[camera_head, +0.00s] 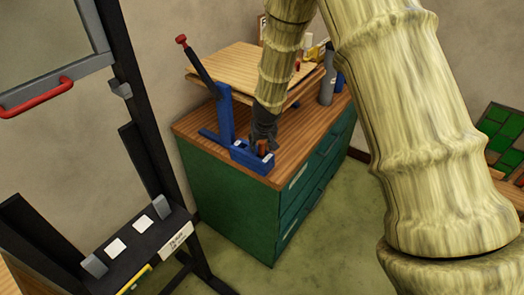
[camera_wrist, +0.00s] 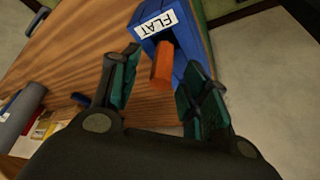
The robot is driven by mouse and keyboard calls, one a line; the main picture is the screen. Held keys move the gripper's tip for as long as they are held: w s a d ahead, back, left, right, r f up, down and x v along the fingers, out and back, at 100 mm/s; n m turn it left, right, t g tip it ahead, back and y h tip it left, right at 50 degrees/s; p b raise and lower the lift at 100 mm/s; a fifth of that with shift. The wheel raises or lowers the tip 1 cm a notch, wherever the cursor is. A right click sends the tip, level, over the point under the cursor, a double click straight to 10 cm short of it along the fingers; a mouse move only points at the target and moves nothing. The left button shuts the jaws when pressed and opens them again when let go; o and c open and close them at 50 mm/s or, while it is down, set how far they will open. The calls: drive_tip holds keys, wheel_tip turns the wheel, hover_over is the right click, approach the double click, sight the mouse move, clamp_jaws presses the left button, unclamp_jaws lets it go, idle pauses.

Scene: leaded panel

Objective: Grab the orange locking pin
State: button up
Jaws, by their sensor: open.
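The orange locking pin (camera_wrist: 162,66) sticks out of the end of a blue fixture (camera_wrist: 192,45) that carries a white label reading "FLAT" (camera_wrist: 155,24). In the wrist view my gripper (camera_wrist: 158,72) is open, with one teal-padded finger on each side of the pin. The fingers look apart from the pin; the depth between them is hard to judge. In the head view the pin (camera_head: 262,147) is a small orange spot beside my gripper (camera_head: 262,140), at the foot of the blue fixture (camera_head: 226,118) on the cabinet's near corner. My arm hides part of that area.
The green cabinet (camera_head: 232,205) has a wooden top. A black frame with a ledge (camera_head: 135,245) stands at left. Green floor is open in front.

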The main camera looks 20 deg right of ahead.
drive_tip(key=shift+w+f, duration=0.15)
drive_tip(key=shift+f, duration=0.15)
clamp_jaws()
drive_tip(key=shift+r, duration=0.15)
